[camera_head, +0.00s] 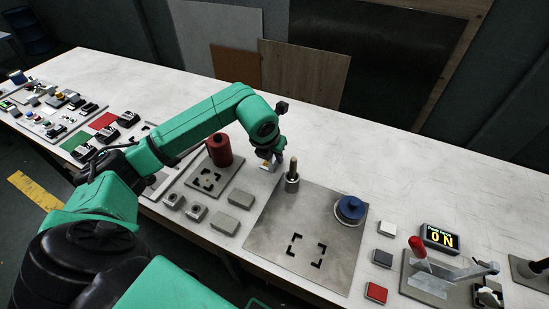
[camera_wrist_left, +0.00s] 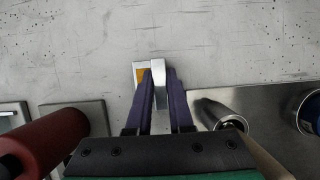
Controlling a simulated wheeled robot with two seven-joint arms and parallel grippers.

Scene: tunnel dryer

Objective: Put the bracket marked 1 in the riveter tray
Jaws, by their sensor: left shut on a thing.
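My left gripper (camera_head: 268,160) is over the table beyond the grey plates. In the left wrist view its purple fingers (camera_wrist_left: 160,85) are shut on a small metal bracket (camera_wrist_left: 159,92), with a white and orange face (camera_wrist_left: 143,73) beside it. The bracket is partly hidden by the fingers, and I cannot read a number on it. A large grey plate (camera_head: 262,243) with black corner marks carries a metal post and a blue round part. A smaller plate (camera_head: 228,182) with corner marks carries a red cylinder. I cannot tell which is the riveter tray. My right gripper is out of view.
Grey blocks (camera_head: 240,199) and small parts with holes (camera_head: 173,201) lie near the front edge. The metal post (camera_head: 292,178) and red cylinder (camera_head: 220,150) stand close to the gripper. A red-handled clamp (camera_head: 419,247) and display (camera_head: 440,237) are at right. The back table is clear.

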